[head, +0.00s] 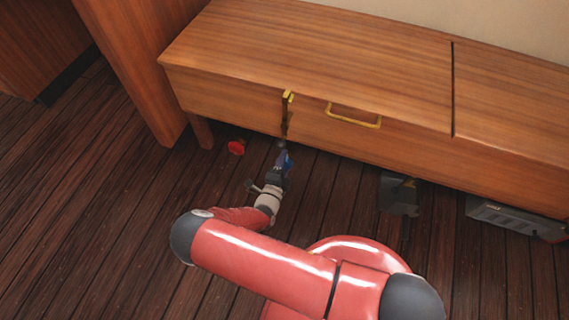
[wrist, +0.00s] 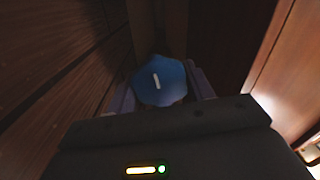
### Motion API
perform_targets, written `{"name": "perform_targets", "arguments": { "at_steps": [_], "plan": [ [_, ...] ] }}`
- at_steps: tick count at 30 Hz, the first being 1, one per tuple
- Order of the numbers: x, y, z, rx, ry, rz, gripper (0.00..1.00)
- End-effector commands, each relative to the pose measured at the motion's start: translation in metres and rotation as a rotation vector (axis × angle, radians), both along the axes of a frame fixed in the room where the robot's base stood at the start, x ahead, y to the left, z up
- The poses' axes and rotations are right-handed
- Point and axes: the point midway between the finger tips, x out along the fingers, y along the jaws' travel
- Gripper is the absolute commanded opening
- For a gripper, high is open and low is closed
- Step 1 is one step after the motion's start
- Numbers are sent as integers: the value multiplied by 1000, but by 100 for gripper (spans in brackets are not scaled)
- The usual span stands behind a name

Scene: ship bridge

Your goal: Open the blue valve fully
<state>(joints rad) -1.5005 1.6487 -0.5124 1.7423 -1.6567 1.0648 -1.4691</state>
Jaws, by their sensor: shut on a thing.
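The blue valve (wrist: 161,82) is a rounded knob with a pale bar mark on its face, in the middle of the wrist view. My gripper (wrist: 160,95) has a finger on each side of the knob and is shut on it. In the head view the blue valve (head: 288,161) shows as a small blue patch below the front edge of the wooden cabinet. My gripper (head: 282,160) reaches it there and hides part of it. The pale mark runs nearly upright in the wrist view, with a slight tilt.
A red valve (head: 236,147) sits low to the left. The wooden cabinet (head: 300,48) overhangs, with a yellow drawer handle (head: 354,117) and a yellow latch (head: 287,97). A dark box (head: 399,194) and a grey unit (head: 515,217) stand under it to the right. Floor at left is clear.

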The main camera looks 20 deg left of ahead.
Motion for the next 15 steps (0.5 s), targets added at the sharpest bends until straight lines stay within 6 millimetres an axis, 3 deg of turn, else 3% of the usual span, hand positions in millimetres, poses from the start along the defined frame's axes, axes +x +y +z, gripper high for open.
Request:
{"name": "perform_targets", "arguments": {
  "at_steps": [15],
  "plan": [
    [-1,2,-2,-485,40,4,30]
  ]
}}
